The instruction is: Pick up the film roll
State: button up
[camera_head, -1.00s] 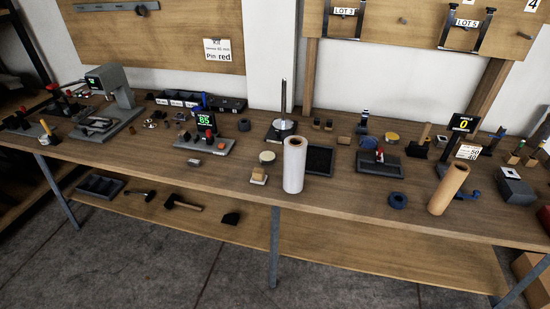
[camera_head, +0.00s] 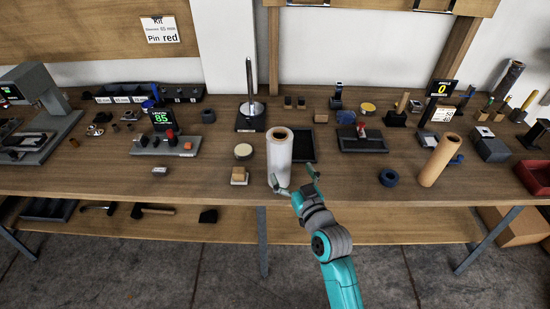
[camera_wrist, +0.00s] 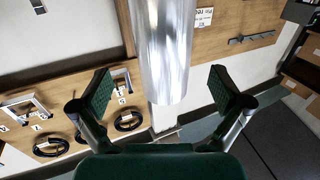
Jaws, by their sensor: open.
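The film roll (camera_head: 280,158) is a shiny whitish cylinder with a brown core, standing upright near the front edge of the wooden workbench (camera_head: 220,185). My gripper (camera_head: 297,184) is open at the roll's lower right in the head view, with one finger overlapping the roll's base. In the wrist view the film roll (camera_wrist: 166,50) comes down from the top between the two spread fingers of my gripper (camera_wrist: 166,93). The fingers show gaps on both sides of it. I cannot tell whether any part touches it.
A dark tray (camera_head: 303,146) lies right behind the roll, and a small wooden block (camera_head: 239,176) stands to its left. A metal post on a dark base (camera_head: 250,115) stands behind. A blue tape ring (camera_head: 389,177) and a brown roll (camera_head: 439,160) are to the right.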

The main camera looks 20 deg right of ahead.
aim_at(280, 155)
jog(key=shift+w+a+f, duration=0.1)
jog(key=shift+w+a, duration=0.1)
jog(key=shift+w, duration=1.1)
jog(key=shift+w+a+r, duration=0.1)
jog(key=shift+w+a, duration=0.05)
jog(key=shift+w, duration=1.1)
jog(key=shift+w+a+f, duration=0.1)
jog(key=shift+w+a, duration=0.1)
jog(key=shift+w, duration=1.1)
jog(key=c, duration=1.7)
